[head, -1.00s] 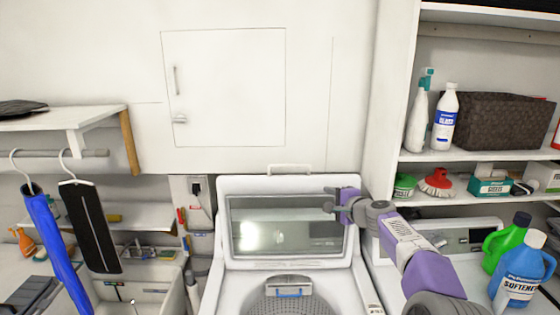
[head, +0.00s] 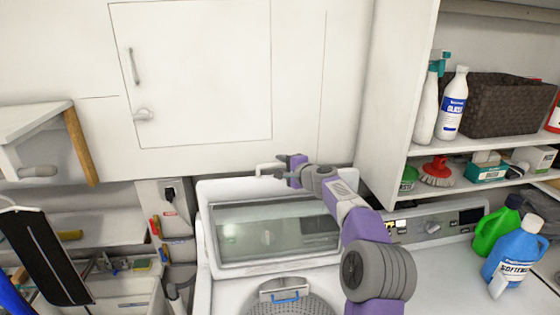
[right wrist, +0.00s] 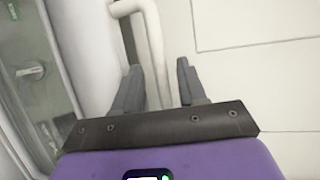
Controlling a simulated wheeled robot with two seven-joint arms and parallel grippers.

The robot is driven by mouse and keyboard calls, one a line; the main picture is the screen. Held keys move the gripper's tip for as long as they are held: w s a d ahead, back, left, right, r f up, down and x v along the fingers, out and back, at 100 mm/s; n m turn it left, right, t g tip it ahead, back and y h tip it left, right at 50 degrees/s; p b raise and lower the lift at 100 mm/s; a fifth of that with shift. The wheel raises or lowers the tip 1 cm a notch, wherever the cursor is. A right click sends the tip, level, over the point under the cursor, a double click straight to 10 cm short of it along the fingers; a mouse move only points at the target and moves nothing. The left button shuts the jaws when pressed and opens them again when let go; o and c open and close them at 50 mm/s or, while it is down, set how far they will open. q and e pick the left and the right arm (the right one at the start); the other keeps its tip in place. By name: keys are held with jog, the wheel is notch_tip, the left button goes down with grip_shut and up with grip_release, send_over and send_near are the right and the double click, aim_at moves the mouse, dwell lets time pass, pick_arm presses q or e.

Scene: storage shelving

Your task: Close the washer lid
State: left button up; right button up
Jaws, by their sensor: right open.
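The washer lid (head: 290,262) is white with a glass window (head: 265,232). It stands raised at the back of the washer in the head view, with the drum opening (head: 290,303) uncovered below. A white handle (head: 265,169) sticks up from the lid's top edge. My right gripper (head: 281,171) is at the handle, fingers pointing left. In the right wrist view, the open right gripper (right wrist: 157,85) has the pale handle bar (right wrist: 152,40) reaching down toward the space between its fingers. I cannot tell whether they touch. My left gripper is not in view.
A shelf (head: 465,183) with bottles and a dark basket (head: 505,105) stands on the right. Blue (head: 516,250) and green (head: 495,232) jugs stand below it. A wall cabinet (head: 200,70) is behind the lid.

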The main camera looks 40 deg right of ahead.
jog(key=shift+w+d, duration=0.1)
jog(key=shift+w, duration=0.4)
jog(key=shift+w+f, duration=0.15)
jog(key=shift+c, duration=0.3)
grip_shut()
